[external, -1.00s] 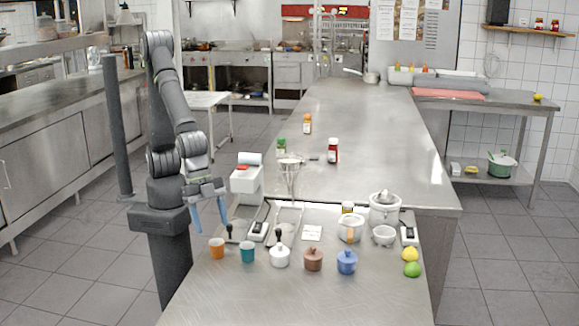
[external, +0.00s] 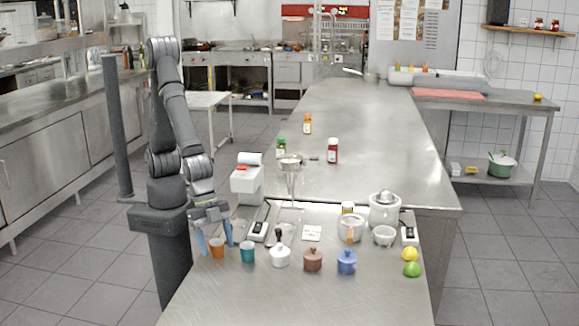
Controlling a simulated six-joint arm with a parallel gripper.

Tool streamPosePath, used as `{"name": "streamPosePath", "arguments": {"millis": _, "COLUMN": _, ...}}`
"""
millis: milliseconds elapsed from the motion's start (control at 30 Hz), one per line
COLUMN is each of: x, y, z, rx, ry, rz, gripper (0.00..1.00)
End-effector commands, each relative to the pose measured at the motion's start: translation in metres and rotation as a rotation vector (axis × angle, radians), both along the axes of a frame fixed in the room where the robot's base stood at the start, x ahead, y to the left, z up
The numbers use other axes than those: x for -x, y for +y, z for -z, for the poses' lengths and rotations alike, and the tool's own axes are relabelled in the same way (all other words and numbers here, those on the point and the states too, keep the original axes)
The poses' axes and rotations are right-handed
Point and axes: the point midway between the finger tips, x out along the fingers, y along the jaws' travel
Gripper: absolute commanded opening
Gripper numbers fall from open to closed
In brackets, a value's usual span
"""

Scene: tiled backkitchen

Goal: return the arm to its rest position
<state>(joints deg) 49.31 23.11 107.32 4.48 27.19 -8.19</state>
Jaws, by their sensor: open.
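My arm stands at the left, by the near end of the steel counter (external: 300,300). My gripper (external: 216,246) points down with its blue fingers spread open. In the picture the fingers lie on either side of an orange cup (external: 217,250) at the counter's left edge. I cannot tell from this view whether the fingers are around the cup or in front of or above it. Nothing is clearly held. The dark-handled item by the cup is hidden behind the gripper.
A white device (external: 246,184) stands behind. A lemon (external: 410,254) and lime (external: 412,269) lie right. The counter's front is clear.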

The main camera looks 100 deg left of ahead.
Motion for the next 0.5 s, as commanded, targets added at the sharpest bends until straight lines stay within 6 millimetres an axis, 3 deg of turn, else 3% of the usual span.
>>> {"name": "streamPosePath", "arguments": {"millis": 233, "x": 0.004, "y": 0.003, "z": -0.015, "rx": 0.002, "ry": -0.002, "rz": 0.000, "gripper": 0.61}}
{"name": "streamPosePath", "arguments": {"millis": 500, "x": 0.015, "y": 0.014, "z": -0.051, "rx": 0.004, "ry": -0.002, "rz": -0.001, "gripper": 0.61}}
